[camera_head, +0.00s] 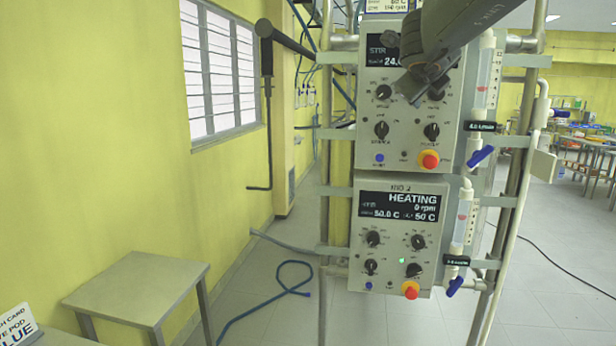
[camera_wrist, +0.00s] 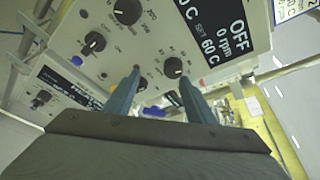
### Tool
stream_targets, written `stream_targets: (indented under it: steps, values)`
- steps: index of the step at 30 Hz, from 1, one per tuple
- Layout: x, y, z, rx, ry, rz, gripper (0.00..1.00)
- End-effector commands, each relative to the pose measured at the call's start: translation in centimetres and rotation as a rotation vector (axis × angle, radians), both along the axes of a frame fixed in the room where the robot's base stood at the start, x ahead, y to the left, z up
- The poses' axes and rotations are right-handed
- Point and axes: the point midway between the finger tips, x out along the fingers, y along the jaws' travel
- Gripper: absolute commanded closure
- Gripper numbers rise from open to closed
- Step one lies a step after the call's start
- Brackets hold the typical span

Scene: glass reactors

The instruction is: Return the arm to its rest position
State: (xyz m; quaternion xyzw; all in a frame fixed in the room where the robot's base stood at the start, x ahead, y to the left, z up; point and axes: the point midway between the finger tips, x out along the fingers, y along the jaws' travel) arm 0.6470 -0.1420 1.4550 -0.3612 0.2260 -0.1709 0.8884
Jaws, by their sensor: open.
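My arm (camera_head: 455,40) reaches in from the top right of the head view. My gripper (camera_head: 412,90) is in front of the upper control box (camera_head: 367,110), over its display edge and upper knobs. In the wrist view my gripper (camera_wrist: 158,85) shows two blue-grey fingers spread apart with nothing held between them. A black knob (camera_wrist: 173,67) on a light panel shows just beyond the right fingertip. I cannot tell whether the fingers touch the panel. The panel's display (camera_wrist: 222,35) reads OFF, 0 rpm and 60 C.
A lower control box (camera_head: 400,250) reads HEATING, 50.0 C. Flowmeters with blue valves (camera_head: 480,156) and metal rack posts (camera_head: 508,190) stand close at the right. A small table (camera_head: 140,285) is at the lower left. Open floor (camera_head: 560,240) lies right of the rack.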

Motion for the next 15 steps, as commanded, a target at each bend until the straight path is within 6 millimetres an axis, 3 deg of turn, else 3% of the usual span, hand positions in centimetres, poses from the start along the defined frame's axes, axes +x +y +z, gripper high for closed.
stream_targets:
  steps: [4,8,11,15]
  values:
    - [1.1,3.8,-6.6,-0.294,0.185,0.254,0.50]
    - [0.3,8.1,-14.2,-0.578,0.376,0.548,0.50]
    - [-1.6,11.0,-20.1,-0.765,0.509,0.774,0.50]
    - [-6.1,14.0,-28.3,-0.989,0.678,1.094,0.50]
